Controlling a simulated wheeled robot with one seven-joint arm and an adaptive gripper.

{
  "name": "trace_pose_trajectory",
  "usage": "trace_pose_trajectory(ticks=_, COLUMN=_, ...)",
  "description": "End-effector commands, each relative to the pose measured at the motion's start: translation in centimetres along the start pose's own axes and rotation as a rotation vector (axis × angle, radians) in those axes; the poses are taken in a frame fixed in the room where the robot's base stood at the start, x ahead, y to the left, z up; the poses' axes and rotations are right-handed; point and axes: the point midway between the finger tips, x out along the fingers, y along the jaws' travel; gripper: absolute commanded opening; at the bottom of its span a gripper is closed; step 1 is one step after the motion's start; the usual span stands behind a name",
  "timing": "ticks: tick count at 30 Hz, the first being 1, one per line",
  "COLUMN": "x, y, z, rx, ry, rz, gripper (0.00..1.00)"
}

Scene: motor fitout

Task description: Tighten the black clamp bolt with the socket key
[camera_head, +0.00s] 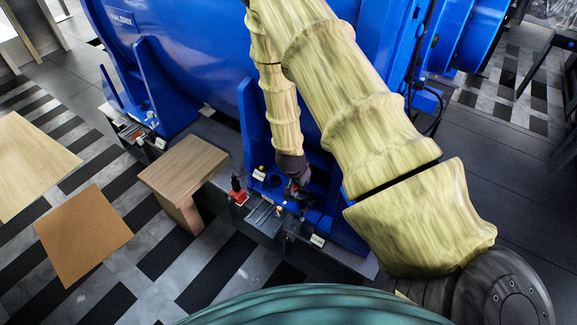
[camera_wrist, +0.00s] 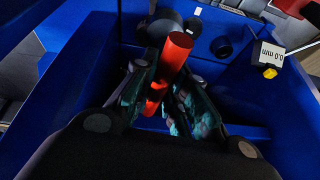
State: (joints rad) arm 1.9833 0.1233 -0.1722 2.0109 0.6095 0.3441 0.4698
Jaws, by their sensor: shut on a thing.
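My gripper (camera_wrist: 160,82) is shut on a red, rod-like tool (camera_wrist: 176,52), which looks like the socket key. The tool stands up at a tilt between the dark fingers, inside a blue recess of the machine foot. Its working end is hidden by the fingers. A black round part (camera_wrist: 222,47), possibly the clamp bolt, shows to the right of the tool. A larger dark round part (camera_wrist: 165,22) lies behind the tool; I cannot tell whether they touch. In the head view my gripper (camera_head: 298,186) is low at the blue foot, small and dark, and its grip is unclear.
A white "0.0 mm" label (camera_wrist: 267,54) and a yellow piece (camera_wrist: 270,72) are beside the recess. The blue motor (camera_head: 190,60) towers behind. A red and black piece (camera_head: 238,194), a grey metal fixture (camera_head: 264,216) and a wooden block (camera_head: 183,168) are left of my gripper.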

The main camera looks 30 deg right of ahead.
Motion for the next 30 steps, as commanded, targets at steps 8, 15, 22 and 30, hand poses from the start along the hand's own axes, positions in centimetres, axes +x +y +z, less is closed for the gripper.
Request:
trace_pose_trajectory(ticks=8, x=1.2, y=-2.0, z=-2.0, rx=0.177, ry=0.016, rz=0.1, gripper=0.0)
trace_pose_trajectory(ticks=15, x=1.8, y=-4.0, z=-2.8, rx=0.289, ry=0.02, rz=0.163, gripper=0.0)
trace_pose_trajectory(ticks=22, x=2.0, y=-6.2, z=-3.1, rx=0.386, ry=0.021, rz=0.219, gripper=0.0)
trace_pose_trajectory(ticks=30, x=2.1, y=-8.1, z=-3.1, rx=0.455, ry=0.019, rz=0.257, gripper=0.0)
